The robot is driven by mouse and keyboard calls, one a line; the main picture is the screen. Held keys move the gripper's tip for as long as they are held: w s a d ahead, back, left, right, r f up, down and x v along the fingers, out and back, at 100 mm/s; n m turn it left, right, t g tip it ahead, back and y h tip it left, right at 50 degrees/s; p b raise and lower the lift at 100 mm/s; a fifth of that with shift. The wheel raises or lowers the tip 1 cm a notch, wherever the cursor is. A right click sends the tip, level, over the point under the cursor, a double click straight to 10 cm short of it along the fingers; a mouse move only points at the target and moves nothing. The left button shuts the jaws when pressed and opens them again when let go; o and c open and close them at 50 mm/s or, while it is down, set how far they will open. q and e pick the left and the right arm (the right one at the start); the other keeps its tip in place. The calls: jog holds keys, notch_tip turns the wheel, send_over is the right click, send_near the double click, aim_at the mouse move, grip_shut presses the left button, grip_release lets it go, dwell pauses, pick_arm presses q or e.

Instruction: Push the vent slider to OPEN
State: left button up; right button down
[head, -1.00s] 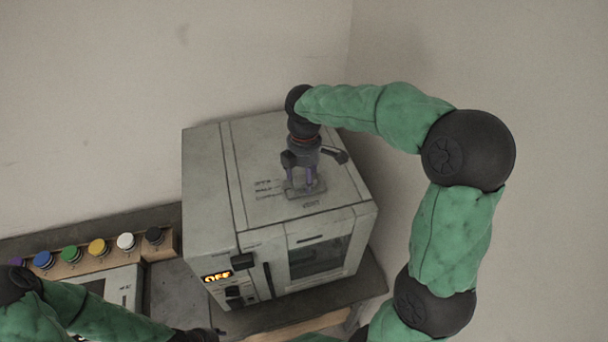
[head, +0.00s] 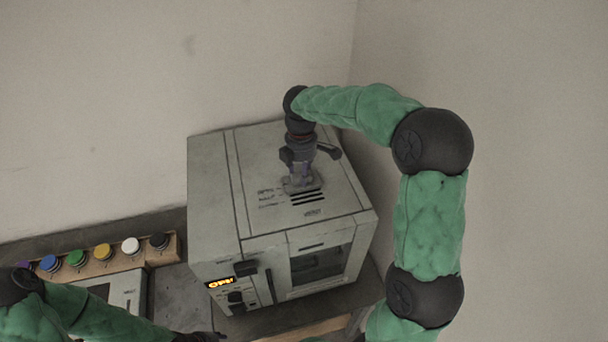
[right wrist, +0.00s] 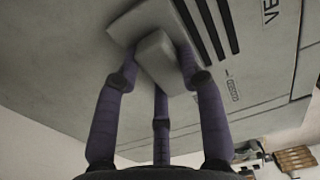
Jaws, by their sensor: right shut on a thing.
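The vent slider (head: 288,187) is a grey plate with a raised block on top of the grey oven (head: 212,172). It also shows in the right wrist view (right wrist: 128,24). Dark vent slots (head: 309,198) lie uncovered beside it, on the side toward the oven's front. My right gripper (head: 301,176) points down with its purple fingers around the slider's block (right wrist: 163,62), shut on it. Small labels (head: 269,198) beside the slider are too small to read. My left arm comes in at the lower left; its dark gripper end (head: 200,336) is cut off by the bottom edge.
The oven's front has an orange lit display (head: 220,283), knobs and a windowed door (head: 321,263). A row of several coloured buttons (head: 103,252) stands at the left on a wooden strip. Walls rise behind and to the right of the oven.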

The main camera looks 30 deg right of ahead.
jog(key=shift+w, duration=0.15)
jog(key=c, duration=0.9)
grip_release()
jog(key=shift+o, duration=0.9)
jog(key=shift+w, duration=0.15)
jog(key=shift+r, duration=0.15)
notch_tip(320, 180, up, 12)
